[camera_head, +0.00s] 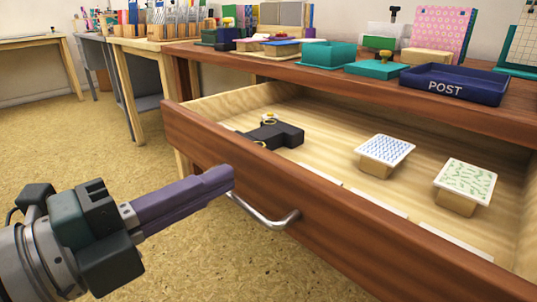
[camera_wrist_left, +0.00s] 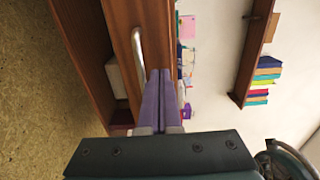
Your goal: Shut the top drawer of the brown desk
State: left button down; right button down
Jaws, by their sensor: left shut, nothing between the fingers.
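The top drawer (camera_head: 330,213) of the brown desk (camera_head: 350,86) stands pulled far out in the head view. Its front is brown wood with a curved metal handle (camera_head: 270,218). My left gripper (camera_head: 228,177) is shut and empty, with its purple fingers at the drawer front near the handle's left end. Whether the fingertips touch the front I cannot tell. The left wrist view shows the shut fingers (camera_wrist_left: 161,75) close to the handle (camera_wrist_left: 139,50). My right gripper does not show.
In the drawer lie a black object (camera_head: 275,133), a blue-patterned stamp block (camera_head: 385,150) and a green-patterned one (camera_head: 465,180). On the desktop stand a blue POST tray (camera_head: 453,83) and a teal box (camera_head: 328,53). Open floor lies left of the drawer.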

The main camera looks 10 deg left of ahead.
pick_arm(q)
jog(key=shift+x, duration=1.2)
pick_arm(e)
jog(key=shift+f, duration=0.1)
